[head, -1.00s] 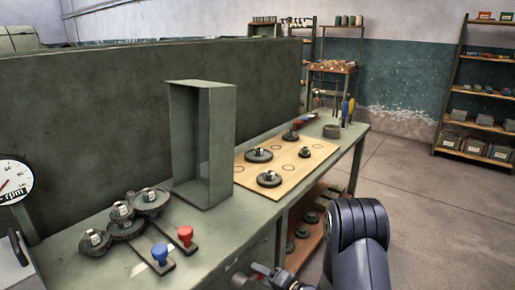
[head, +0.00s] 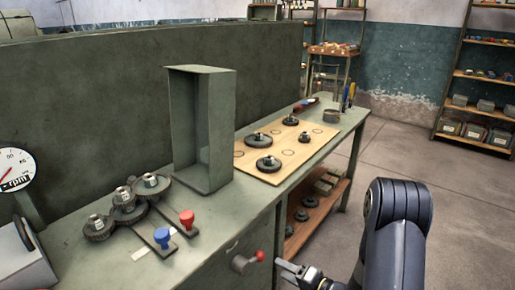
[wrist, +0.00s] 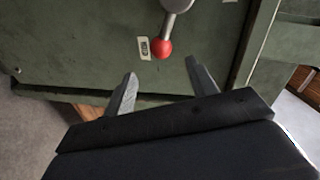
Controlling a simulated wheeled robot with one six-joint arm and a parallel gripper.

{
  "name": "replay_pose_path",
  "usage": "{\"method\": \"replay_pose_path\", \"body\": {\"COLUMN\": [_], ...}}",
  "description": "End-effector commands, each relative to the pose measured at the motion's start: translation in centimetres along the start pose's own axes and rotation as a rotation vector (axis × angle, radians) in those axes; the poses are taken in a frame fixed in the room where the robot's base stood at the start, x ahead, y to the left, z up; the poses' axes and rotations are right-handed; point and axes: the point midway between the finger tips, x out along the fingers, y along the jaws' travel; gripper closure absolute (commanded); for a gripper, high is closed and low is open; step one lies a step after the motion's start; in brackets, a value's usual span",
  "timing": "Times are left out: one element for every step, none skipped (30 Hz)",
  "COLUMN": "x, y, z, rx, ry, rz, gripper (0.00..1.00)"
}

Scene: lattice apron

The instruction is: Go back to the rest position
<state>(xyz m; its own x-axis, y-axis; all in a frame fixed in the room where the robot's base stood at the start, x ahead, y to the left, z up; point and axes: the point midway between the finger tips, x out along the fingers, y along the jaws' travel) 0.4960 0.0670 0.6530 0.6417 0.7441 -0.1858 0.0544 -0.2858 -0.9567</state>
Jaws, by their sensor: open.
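My gripper (wrist: 160,88) is open and empty in the wrist view, its two fingers spread below a red-knobbed lever (wrist: 162,47) on the green bench front. In the head view my gripper (head: 284,267) shows at the bottom, just right of and below the same lever (head: 248,261). The fingers look apart from the lever's knob. Much of my dark arm fills the lower right of the head view.
The green bench (head: 215,235) carries a tall open box (head: 203,130), a wooden board (head: 270,168) with gears, a gear cluster (head: 128,203), and blue (head: 162,238) and red (head: 187,220) handles. A dial (head: 14,170) stands left. The floor (head: 450,210) at right is clear.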

Motion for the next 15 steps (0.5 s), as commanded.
{"method": "replay_pose_path", "body": {"x": [0.9,1.4,2.0,2.5,3.0,3.7,4.3,4.8,5.6,6.2,6.8,7.6,8.2,8.7,9.5], "y": [0.1,0.1,0.1,0.1,0.1,0.1,0.1,0.1,0.1,0.1,0.1,0.1,0.1,0.1,0.0], "z": [0.2,0.2,0.1,0.2,0.2,0.2,0.2,0.2,0.2,0.2,0.2,0.2,0.2,0.1,0.2], "rx": [-0.002,-0.003,-0.003,-0.002,-0.002,-0.002,-0.002,-0.003,-0.003,-0.002,-0.002,-0.003,-0.003,-0.003,-0.003], "ry": [-0.005,-0.005,-0.005,-0.004,-0.005,-0.004,-0.005,-0.005,-0.005,-0.005,-0.004,-0.005,-0.004,-0.003,-0.004], "rz": [-0.001,-0.001,-0.001,-0.001,-0.002,-0.002,-0.002,-0.001,-0.002,-0.002,-0.002,-0.002,-0.002,-0.003,-0.003], "gripper": [0.45,0.45,0.45,0.45,0.45,0.45,0.45,0.45,0.45,0.45,0.45,0.45,0.45,0.45,0.45]}}
